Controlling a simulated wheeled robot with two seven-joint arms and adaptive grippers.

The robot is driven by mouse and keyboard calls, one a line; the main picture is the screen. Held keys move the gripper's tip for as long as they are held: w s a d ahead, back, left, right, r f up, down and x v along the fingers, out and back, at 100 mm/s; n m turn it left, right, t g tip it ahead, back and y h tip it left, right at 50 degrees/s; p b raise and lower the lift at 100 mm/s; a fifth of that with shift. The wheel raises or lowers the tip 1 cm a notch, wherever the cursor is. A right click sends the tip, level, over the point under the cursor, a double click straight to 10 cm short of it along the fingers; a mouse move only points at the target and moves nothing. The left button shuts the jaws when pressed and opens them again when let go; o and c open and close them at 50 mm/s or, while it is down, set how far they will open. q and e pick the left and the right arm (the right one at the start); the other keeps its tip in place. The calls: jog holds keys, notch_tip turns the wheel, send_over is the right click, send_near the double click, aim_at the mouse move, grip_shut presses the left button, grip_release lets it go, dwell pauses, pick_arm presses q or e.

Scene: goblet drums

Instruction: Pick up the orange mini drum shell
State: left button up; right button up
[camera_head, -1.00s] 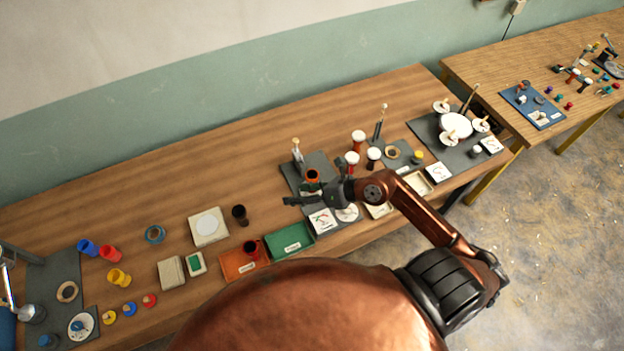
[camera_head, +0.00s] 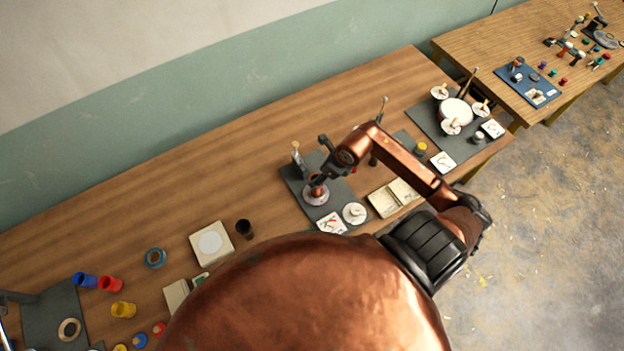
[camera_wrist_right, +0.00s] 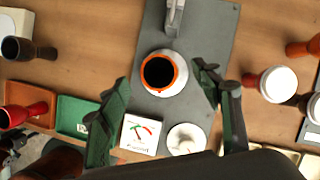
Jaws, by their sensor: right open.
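The orange mini drum shell (camera_wrist_right: 160,72) stands on a white disc (camera_wrist_right: 176,57) on a grey mat. In the right wrist view I look down into its dark opening, ringed by an orange rim. My right gripper (camera_wrist_right: 158,94) is open, with green-tinted fingers left and right of the shell in the picture, apart from it. In the head view the gripper (camera_head: 321,179) is over the shell (camera_head: 317,191), partly covering it.
A card with coloured marks (camera_wrist_right: 143,133) and a round white piece (camera_wrist_right: 187,139) lie near the shell. A grey upright post (camera_wrist_right: 174,18) stands behind it. White-topped drums (camera_wrist_right: 278,84) stand to the right, trays (camera_wrist_right: 77,116) and a dark cup (camera_wrist_right: 17,48) to the left.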

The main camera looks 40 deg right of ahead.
jog(key=f, duration=0.1)
jog(key=f+p, duration=0.1)
jog(key=f, duration=0.1)
jog(key=shift+w+a+f, duration=0.1)
jog(key=shift+a+f, duration=0.15)
jog(key=shift+f, duration=0.05)
jog(key=shift+p+x, duration=0.35)
jog(key=shift+x, duration=0.8)
jog(key=shift+w+f, duration=0.1)
jog(key=shift+f, duration=0.15)
jog(key=c, duration=1.3)
pick_arm(q)
jog(key=shift+s+r, duration=0.9)
pick_arm(e)
jog(key=shift+c, duration=0.4)
